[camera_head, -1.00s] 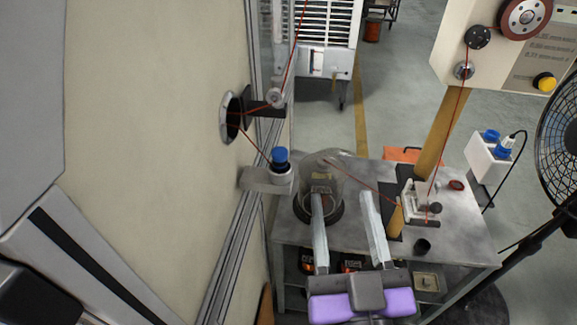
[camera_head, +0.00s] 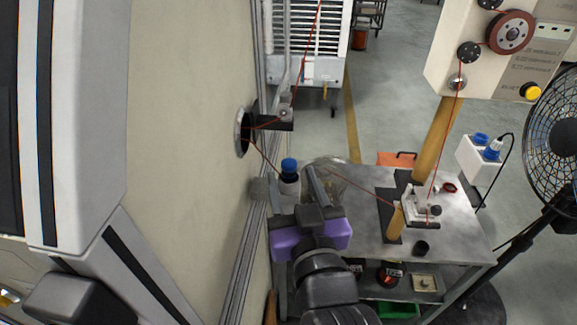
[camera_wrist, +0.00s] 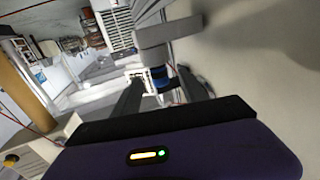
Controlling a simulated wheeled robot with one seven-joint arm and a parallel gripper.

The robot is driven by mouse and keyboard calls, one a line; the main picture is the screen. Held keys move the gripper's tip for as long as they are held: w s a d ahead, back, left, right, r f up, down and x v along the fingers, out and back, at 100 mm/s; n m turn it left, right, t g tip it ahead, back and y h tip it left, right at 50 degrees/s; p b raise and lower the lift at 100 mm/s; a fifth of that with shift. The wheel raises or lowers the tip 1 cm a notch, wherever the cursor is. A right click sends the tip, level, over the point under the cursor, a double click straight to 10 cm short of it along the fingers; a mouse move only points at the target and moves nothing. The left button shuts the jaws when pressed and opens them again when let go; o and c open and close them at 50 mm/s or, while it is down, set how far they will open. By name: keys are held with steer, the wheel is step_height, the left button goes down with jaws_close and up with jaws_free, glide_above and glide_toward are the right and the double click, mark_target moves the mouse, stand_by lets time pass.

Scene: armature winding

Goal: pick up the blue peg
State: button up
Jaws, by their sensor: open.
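In the wrist view the blue of the peg (camera_wrist: 162,84) shows between the two spread fingertips, below a grey bracket (camera_wrist: 154,40). I cannot tell whether either finger touches it. The peg's lower part is partly hidden by my gripper.
A red wire (camera_head: 262,157) runs from the machine's hole past the peg. A metal table (camera_head: 455,235) with a clear dome (camera_head: 330,180) and a wire guide (camera_head: 420,205) stands to the right. A black fan (camera_head: 560,130) is at far right.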

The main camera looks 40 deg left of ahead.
steer(key=shift+x, duration=0.8)
steer(key=shift+c, duration=0.4)
jaws_close()
steer(key=shift+r, duration=0.1)
step_height(320, 180, up, 20)
steer(key=shift+b, duration=0.3)
